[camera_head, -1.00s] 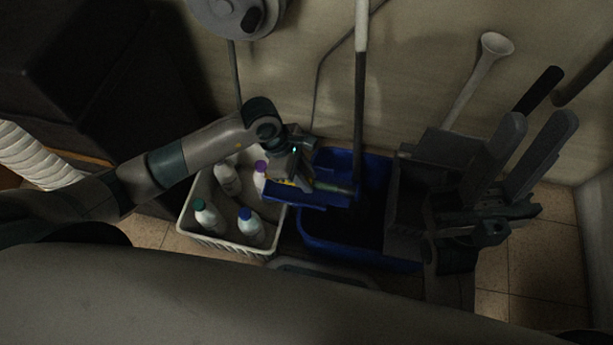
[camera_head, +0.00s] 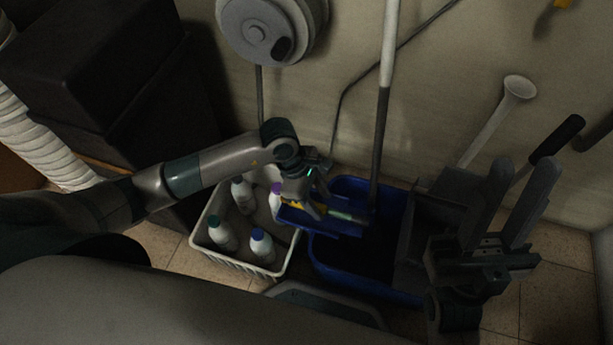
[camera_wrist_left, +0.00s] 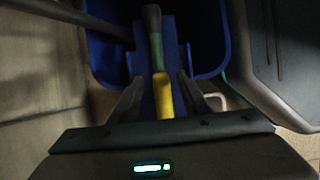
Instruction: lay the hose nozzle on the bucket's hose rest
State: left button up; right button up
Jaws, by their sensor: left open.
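The hose nozzle (camera_head: 345,214) has a dark tip, a green middle and a yellow rear part. It lies along the blue hose rest (camera_head: 345,230) at the left side of the blue bucket (camera_head: 365,285). In the left wrist view the nozzle (camera_wrist_left: 160,75) points away from me over the blue rest (camera_wrist_left: 176,60). My left gripper (camera_head: 318,196) is open, with a finger on each side of the yellow part and gaps between. Its palm hides the rear of the nozzle. My right gripper (camera_head: 524,165) is open and empty, fingers up, at the right of the head view.
A white crate (camera_head: 210,258) with several bottles stands left of the bucket. A mop handle (camera_head: 383,100) rises from the bucket. A dark wringer (camera_head: 425,235) covers the bucket's right side. A grey hose reel (camera_head: 262,30) is on the wall. Tiled floor shows at the right.

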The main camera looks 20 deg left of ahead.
pick_arm(q)
jog(key=p+v, duration=0.4)
jog(key=v, duration=0.3)
jog(key=shift+r, duration=0.2)
jog(key=shift+p+v, duration=1)
jog(key=shift+v, duration=0.5)
pick_arm(e)
jog(key=w+a+f+g+h, duration=0.1)
jog(key=w+a+f+g, duration=0.1)
jog(key=f, duration=0.4)
jog(key=w+a+f+m+g+h, duration=0.1)
jog(key=a+f+g+h, duration=0.1)
jog(key=a+f+g, duration=0.2)
jog(key=shift+w+f+g+h, duration=0.35)
jog(key=shift+f+g, duration=1.1)
jog(key=shift+g, duration=0.25)
pick_arm(q)
jog(key=shift+c, duration=0.6)
pick_arm(e)
jog(key=shift+a, duration=0.1)
